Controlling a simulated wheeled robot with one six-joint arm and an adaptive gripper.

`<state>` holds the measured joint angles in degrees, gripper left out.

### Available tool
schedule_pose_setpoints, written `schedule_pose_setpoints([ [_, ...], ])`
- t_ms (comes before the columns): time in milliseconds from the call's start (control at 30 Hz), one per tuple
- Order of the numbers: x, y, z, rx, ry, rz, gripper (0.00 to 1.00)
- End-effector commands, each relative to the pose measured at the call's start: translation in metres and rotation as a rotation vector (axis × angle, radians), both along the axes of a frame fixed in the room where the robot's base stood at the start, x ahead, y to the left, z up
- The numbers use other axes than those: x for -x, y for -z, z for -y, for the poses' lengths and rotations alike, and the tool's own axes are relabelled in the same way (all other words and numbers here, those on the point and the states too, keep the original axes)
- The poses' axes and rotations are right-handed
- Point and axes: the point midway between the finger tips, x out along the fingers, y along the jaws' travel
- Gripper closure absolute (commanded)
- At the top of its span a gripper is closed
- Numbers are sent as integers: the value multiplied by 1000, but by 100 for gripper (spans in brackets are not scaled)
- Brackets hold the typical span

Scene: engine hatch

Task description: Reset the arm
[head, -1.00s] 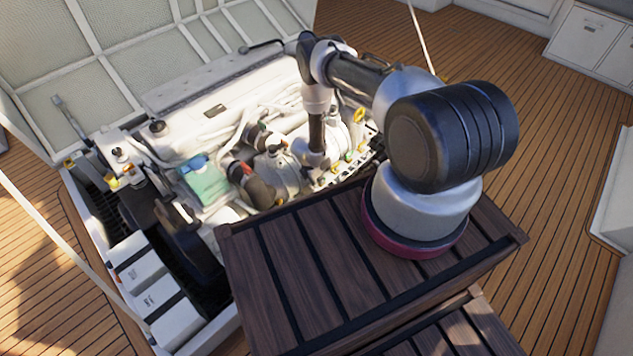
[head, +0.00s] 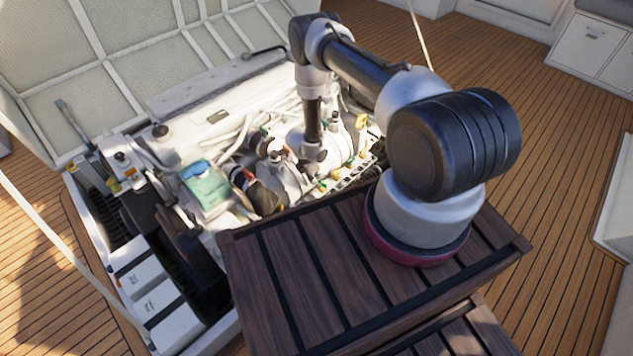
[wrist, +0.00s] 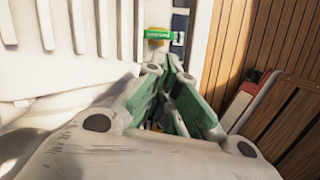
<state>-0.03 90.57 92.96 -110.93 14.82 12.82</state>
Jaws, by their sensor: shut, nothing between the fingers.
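My arm (head: 350,65) stands on the slatted wooden platform, with its elbow raised and its forearm hanging down over the white engine (head: 205,130). My gripper (wrist: 165,75) shows in the wrist view with its green-padded fingers brought together at the tips. It is shut, and I see nothing held in it. In the head view the gripper is hard to tell from the pale engine parts near the wrist joint. A green-and-orange part (wrist: 155,34) shows just beyond the fingertips in the wrist view; whether they touch it I cannot tell.
The open hatch lid (head: 140,60) stands behind the engine. White boxes (head: 150,290) line the near left side of the bay. A teal-topped part (head: 207,187) sits on the engine's left. The slatted platform (head: 290,275) is bare left of my base. Open deck (head: 530,150) lies to the right.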

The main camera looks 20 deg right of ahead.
Motion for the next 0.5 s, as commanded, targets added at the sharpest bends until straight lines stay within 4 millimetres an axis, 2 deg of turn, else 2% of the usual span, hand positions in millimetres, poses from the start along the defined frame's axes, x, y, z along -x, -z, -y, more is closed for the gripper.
schedule_pose_setpoints([
  [100,2,-7,-2,-1,-1,-3,100],
  [333,3,-8,-2,3,-10,-4,100],
  [433,2,-11,12,50,13,3,100],
  [500,16,-12,28,96,75,-12,100],
])
